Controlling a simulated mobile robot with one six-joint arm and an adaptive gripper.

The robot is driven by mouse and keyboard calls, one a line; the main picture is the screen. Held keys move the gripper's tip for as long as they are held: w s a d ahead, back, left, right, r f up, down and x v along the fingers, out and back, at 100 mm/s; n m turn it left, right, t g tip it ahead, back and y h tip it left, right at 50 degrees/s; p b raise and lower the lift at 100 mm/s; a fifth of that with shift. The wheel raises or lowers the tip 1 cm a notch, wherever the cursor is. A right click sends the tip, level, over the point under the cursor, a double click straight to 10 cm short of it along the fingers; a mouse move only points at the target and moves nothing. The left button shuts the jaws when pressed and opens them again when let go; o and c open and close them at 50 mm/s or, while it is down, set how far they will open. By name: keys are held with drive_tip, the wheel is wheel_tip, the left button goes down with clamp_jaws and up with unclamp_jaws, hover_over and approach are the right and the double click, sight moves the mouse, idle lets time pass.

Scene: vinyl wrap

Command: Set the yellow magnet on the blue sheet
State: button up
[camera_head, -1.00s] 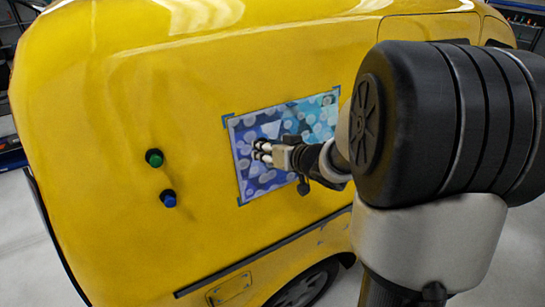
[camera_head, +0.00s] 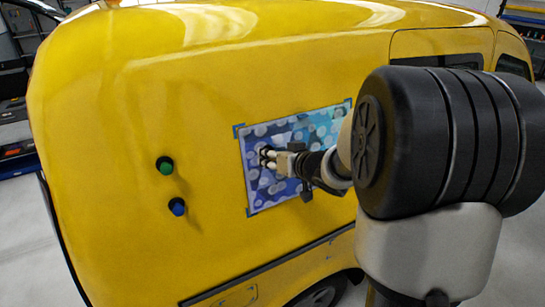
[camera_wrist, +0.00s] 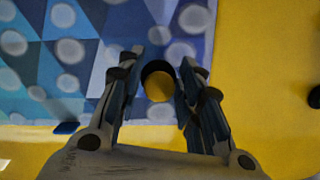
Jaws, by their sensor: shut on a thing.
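The blue sheet (camera_head: 325,127) is a patterned rectangle of blue, purple and turquoise with pale dots, flat on the side of the yellow van. My gripper (camera_head: 267,157) is in front of its left part. In the wrist view, the fingers of my gripper (camera_wrist: 160,75) are shut on the yellow magnet (camera_wrist: 159,88), a round piece with a yellow end and a dark rim. The sheet (camera_wrist: 70,50) lies behind the magnet, near one sheet edge. I cannot tell whether the magnet touches the sheet. In the head view the magnet is hard to make out.
A green magnet (camera_head: 165,166) and a blue magnet (camera_head: 178,207) are on the yellow van panel (camera_head: 110,130), left of the sheet. Small teal tabs sit at the sheet's corners. The panel around the sheet is mostly bare.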

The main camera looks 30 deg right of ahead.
drive_tip(key=shift+w+f+p, duration=0.1)
drive_tip(key=shift+w+p, duration=0.2)
drive_tip(key=shift+w, duration=0.5)
idle(1.9)
drive_tip(key=o, duration=1.2)
drive_tip(key=shift+o, duration=0.2)
drive_tip(key=a+v, duration=0.1)
drive_tip(key=v, duration=1.1)
drive_tip(key=w+a+r+n+t+h+b, duration=0.1)
drive_tip(key=w+a+r+n+t+b, duration=0.25)
drive_tip(key=w+a+r+b, duration=0.35)
drive_tip(key=s+f+m+g+h+b, duration=0.3)
drive_tip(key=s+f+g+b, duration=0.5)
drive_tip(key=s+f, duration=0.95)
drive_tip(key=s+a+f+g+y+b, duration=0.1)
drive_tip(key=s+a+f+g+b, duration=0.1)
drive_tip(key=s+a+f+b, duration=0.2)
drive_tip(key=s+a+f+n+g+y+b, duration=0.1)
drive_tip(key=s+a+f+b, duration=0.3)
drive_tip(key=s+f, duration=0.6)
wheel_tip(320, 180, down, 3)
drive_tip(key=shift+a+f+g+y+b, duration=0.15)
drive_tip(key=shift+a+g+y+b, duration=0.25)
drive_tip(key=shift+a+g, duration=0.3)
